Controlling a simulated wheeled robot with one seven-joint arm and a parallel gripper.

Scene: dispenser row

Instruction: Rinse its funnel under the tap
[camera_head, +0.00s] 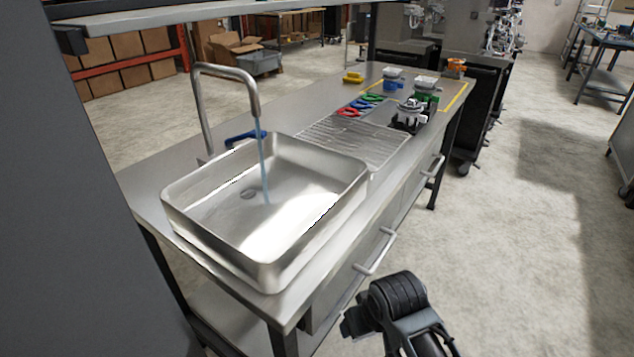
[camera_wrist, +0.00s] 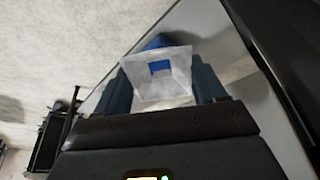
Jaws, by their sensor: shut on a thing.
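In the wrist view my gripper (camera_wrist: 163,82) is shut on a translucent white funnel (camera_wrist: 138,72) with a square wide mouth. A blue part shows through and behind it; I cannot tell whether it belongs to the funnel. In the head view my dark arm shows at the bottom, right of the sink and in front of the bench; the fingers and the funnel are not visible there. The tap (camera_head: 203,108) arches over the steel sink (camera_head: 320,208), and a stream of water (camera_head: 263,170) runs down into the basin. A blue lever (camera_head: 245,138) is behind the sink near the tap.
A wire drying rack (camera_head: 355,145) lies right of the sink. Beyond it are coloured rings (camera_head: 350,112), a grey-and-black device (camera_head: 410,112), and small dispensers (camera_head: 425,85). Drawer handles (camera_head: 375,252) stick out from the bench front. A shelf (camera_head: 170,14) hangs above.

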